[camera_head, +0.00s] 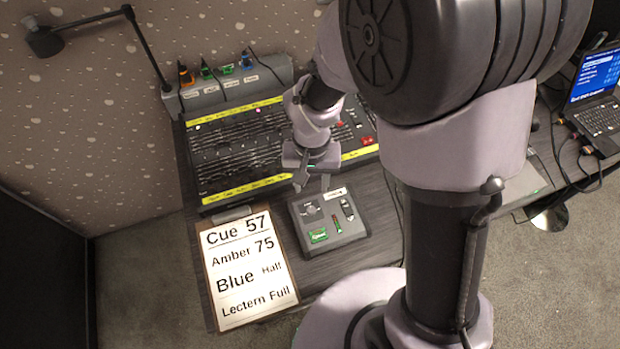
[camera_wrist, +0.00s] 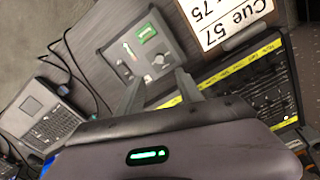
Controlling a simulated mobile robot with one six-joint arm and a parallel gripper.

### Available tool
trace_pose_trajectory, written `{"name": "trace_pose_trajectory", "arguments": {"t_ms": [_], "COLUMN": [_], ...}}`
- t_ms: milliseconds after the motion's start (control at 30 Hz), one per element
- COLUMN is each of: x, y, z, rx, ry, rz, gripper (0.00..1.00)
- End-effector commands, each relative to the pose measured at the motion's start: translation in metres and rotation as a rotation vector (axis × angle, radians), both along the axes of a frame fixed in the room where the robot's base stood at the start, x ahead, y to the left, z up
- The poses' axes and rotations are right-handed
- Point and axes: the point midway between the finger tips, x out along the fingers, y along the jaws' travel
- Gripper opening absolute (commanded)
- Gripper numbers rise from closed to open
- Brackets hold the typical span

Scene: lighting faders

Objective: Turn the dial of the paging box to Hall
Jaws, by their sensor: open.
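The paging box (camera_head: 335,242) is a small dark grey panel on the desk, in front of the lighting console. Its round dial (camera_head: 311,210) is at the upper left of its face, but its labels and pointer are too small to read. The box also has a green lit button (camera_head: 318,235) and a slider. My gripper (camera_head: 312,183) is open and empty, just behind and above the box's far edge. In the wrist view the box (camera_wrist: 117,55) lies beyond the two spread fingers, and the dial (camera_wrist: 158,60) shows near the fingertips, apart from them.
The lighting console (camera_head: 235,150) with yellow label strips lies behind the box. A clipboard sheet (camera_head: 248,270) reading Cue 57, Amber 75, Blue Half, Lectern Full lies left of it. A laptop (camera_head: 597,95) stands far right. A lamp (camera_head: 45,42) is at the upper left.

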Motion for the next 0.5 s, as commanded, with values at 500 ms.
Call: {"name": "trace_pose_trajectory", "arguments": {"t_ms": [500], "x": [-0.001], "y": [0.0], "z": [-0.119], "rx": [0.0], "ry": [0.001], "rz": [-0.001], "gripper": [0.43]}}
